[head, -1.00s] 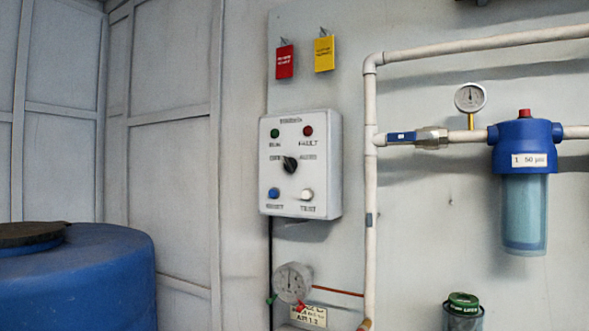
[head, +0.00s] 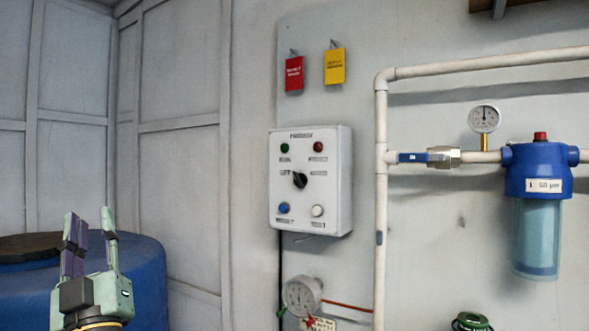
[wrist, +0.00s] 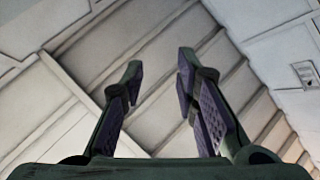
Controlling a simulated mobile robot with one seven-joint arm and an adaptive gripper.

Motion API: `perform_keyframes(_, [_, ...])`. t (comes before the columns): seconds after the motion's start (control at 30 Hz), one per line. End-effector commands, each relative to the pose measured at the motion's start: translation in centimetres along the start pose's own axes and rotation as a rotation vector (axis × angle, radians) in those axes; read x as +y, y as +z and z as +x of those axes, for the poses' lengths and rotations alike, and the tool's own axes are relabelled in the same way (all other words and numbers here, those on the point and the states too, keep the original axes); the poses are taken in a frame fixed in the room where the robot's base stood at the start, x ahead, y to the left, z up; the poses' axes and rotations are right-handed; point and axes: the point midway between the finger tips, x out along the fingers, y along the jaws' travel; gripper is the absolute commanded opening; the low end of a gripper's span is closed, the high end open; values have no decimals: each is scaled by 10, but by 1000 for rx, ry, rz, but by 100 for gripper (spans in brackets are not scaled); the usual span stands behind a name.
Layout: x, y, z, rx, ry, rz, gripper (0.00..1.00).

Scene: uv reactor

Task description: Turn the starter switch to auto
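The starter switch (head: 300,180) is a black rotary knob in the middle of a white control box (head: 338,190) on the wall. Its pointer tilts toward the upper left, at the label on the left side; the small lettering is blurred. My gripper (head: 90,222) points up at the lower left of the head view, in front of a blue tank and well to the left of the box. It is open and empty. The wrist view shows its two fingers (wrist: 160,75) apart with nothing between them; the switch is not in that view.
The box carries a green lamp (head: 285,148), a red lamp (head: 318,147), a blue button (head: 284,208) and a white button (head: 317,211). A white pipe (head: 381,200) runs just right of it. A gauge (head: 301,296) sits below. The blue tank (head: 148,275) stands at lower left.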

Motion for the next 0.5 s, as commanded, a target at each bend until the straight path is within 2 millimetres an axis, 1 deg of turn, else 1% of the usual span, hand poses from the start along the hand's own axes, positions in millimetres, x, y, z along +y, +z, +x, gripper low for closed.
perform_keyframes(0.03, [45,31,31,-117,69,-119,28])
perform_keyframes(0.07, [70,52,40,-191,108,-184,28])
perform_keyframes(0.1, [104,78,49,-285,160,-264,28])
perform_keyframes(0.17, [153,109,55,-415,234,-366,28])
perform_keyframes(0.2, [184,125,56,-494,280,-422,28])
perform_keyframes(0.3, [247,153,49,-654,374,-526,28])
perform_keyframes(0.4, [285,167,40,-752,434,-583,28])
perform_keyframes(0.5, [302,173,36,-795,459,-606,28])
